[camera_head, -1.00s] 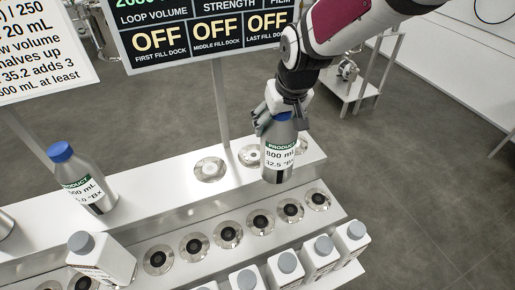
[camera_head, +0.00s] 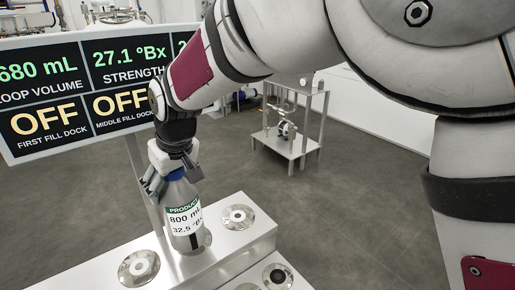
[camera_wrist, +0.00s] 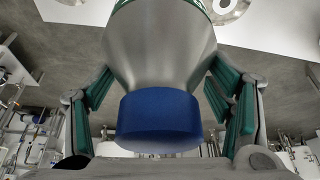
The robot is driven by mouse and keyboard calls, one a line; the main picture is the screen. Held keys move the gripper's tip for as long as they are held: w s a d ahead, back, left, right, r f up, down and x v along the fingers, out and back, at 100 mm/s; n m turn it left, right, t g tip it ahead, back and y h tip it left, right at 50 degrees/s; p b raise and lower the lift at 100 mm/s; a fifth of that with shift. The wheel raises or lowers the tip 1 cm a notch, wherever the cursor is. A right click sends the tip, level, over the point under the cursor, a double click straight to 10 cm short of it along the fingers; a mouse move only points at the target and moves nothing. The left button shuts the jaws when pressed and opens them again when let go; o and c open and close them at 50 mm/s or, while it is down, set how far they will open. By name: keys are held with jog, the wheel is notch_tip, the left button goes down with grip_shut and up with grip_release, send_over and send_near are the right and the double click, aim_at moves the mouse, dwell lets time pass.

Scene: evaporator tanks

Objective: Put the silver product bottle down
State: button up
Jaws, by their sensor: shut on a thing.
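The silver product bottle (camera_head: 183,215) is upright, with a white and green label reading 800 mL and 32.5 °Bx. My gripper (camera_head: 170,176) is shut on its upper part from above. In the wrist view, its blue cap (camera_wrist: 160,120) and silver shoulder (camera_wrist: 160,50) lie between the green-padded fingers. The bottle's base is over the steel shelf (camera_head: 215,262), between one round dock (camera_head: 138,268) at its left and another (camera_head: 238,217) at its right. Any dock beneath it is hidden. I cannot tell whether the base touches the shelf.
A display panel (camera_head: 90,85) on a post stands behind the bottle, close to my gripper; its first and middle fill docks read OFF. A lower step carries dark-centred round seats (camera_head: 277,277). A small steel cart (camera_head: 290,142) stands behind on open grey floor.

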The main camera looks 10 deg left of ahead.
jog(key=w, duration=0.1)
jog(key=w+a+b, duration=0.1)
jog(key=w, duration=0.1)
jog(key=shift+f, duration=0.2)
notch_tip(320, 180, down, 3)
jog(key=shift+s+f+b, duration=0.1)
jog(key=shift+f+b, duration=0.05)
jog(key=shift+b, duration=0.5)
jog(key=shift+f, duration=0.1)
jog(key=o, duration=1.6)
